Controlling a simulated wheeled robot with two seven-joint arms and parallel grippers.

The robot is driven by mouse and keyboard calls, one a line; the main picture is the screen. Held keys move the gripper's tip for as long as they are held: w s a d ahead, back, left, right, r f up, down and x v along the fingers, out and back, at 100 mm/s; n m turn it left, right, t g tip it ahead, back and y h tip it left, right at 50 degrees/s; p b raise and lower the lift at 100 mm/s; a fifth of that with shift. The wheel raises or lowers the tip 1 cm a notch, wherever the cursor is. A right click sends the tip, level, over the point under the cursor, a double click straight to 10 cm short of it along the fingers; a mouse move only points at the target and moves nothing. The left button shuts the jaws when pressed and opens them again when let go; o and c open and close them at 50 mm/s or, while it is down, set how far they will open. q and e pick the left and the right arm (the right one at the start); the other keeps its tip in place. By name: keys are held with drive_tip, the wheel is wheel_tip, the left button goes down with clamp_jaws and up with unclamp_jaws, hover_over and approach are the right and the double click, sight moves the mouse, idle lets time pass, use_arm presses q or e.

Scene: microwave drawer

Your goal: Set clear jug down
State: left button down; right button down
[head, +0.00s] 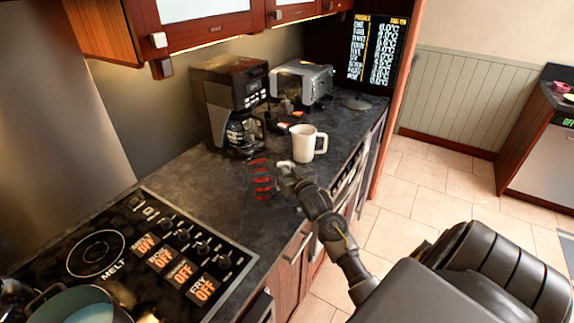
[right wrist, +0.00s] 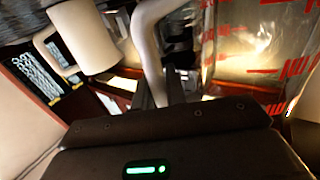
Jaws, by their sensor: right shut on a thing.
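The clear jug (head: 262,178) shows in the head view mostly as red measuring marks over the dark counter (head: 212,190), left of my right gripper (head: 284,172). It looks about upright; I cannot tell whether its base touches the counter. In the right wrist view the clear jug (right wrist: 258,42) fills the upper right, with red print on its wall. Its pale curved handle (right wrist: 148,40) runs down to my right gripper (right wrist: 172,92), which is shut on it.
A white pitcher (head: 304,145) stands just behind my right gripper. A coffee maker (head: 222,105) and a toaster (head: 303,82) stand farther back. The cooktop (head: 130,245) with a pot (head: 65,303) is at front left. Some bare counter lies between cooktop and jug.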

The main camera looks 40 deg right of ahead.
drive_tip(key=shift+f, duration=0.2)
drive_tip(key=c, duration=1.4)
unclamp_jaws()
drive_tip(key=shift+c, duration=0.2)
drive_tip(key=b+v, duration=0.2)
drive_tip(key=v, duration=1)
drive_tip(key=shift+b, duration=0.4)
drive_tip(key=shift+r, duration=0.15)
